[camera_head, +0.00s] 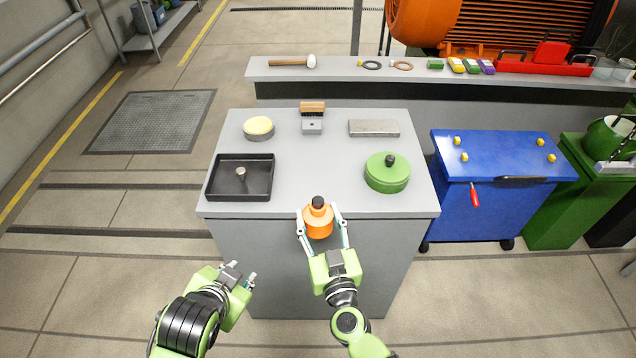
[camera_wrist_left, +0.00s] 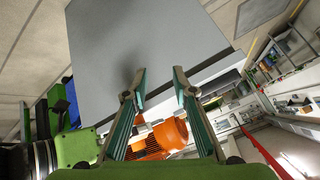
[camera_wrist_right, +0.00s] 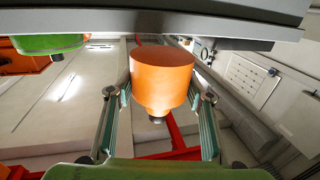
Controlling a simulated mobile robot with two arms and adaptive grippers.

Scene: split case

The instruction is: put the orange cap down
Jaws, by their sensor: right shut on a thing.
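The orange cap (camera_head: 318,223), a short cylinder with a black knob on top, is between the fingers of my right gripper (camera_head: 320,217) at the front edge of the grey table (camera_head: 290,190). The right gripper is shut on it. In the right wrist view the cap (camera_wrist_right: 162,75) shows large between the fingers, close to the table edge; I cannot tell whether it touches the table. My left gripper (camera_head: 241,273) is open and empty, left of the table front. In the left wrist view its fingers (camera_wrist_left: 160,80) are apart with nothing between them.
On the table are a black tray (camera_head: 210,190) with a small knobbed part, a green lid (camera_head: 388,175), a yellow-topped round (camera_head: 259,127), a brush (camera_head: 312,108), a grey block (camera_head: 312,127) and a grey slab (camera_head: 374,128). The table's middle is clear. A blue cart (camera_head: 500,190) stands right.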

